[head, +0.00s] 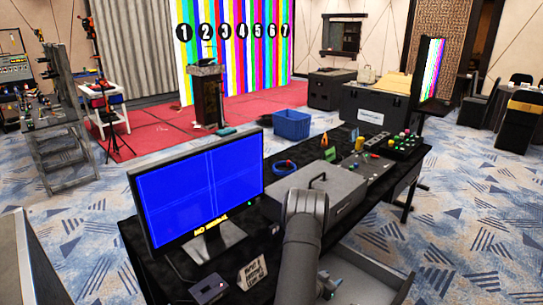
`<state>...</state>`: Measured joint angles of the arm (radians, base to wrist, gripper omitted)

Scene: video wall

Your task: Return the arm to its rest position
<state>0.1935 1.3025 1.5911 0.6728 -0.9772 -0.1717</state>
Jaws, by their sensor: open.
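My grey arm (303,245) rises from the bottom edge in the head view, right of the middle. Its bent top stands in front of the grey case on the black-covered table (148,243). A small pale part with bluish caps shows just right of the arm, low in the picture, and looks like part of my wrist. I cannot make out the fingers of my gripper, and nothing held by it shows.
A monitor (195,190) with a blue screen stands left of my arm. A grey case (335,190) is close behind it. An open drawer (375,272) lies to the right. A button panel (405,145) and a blue crate (291,126) are farther back.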

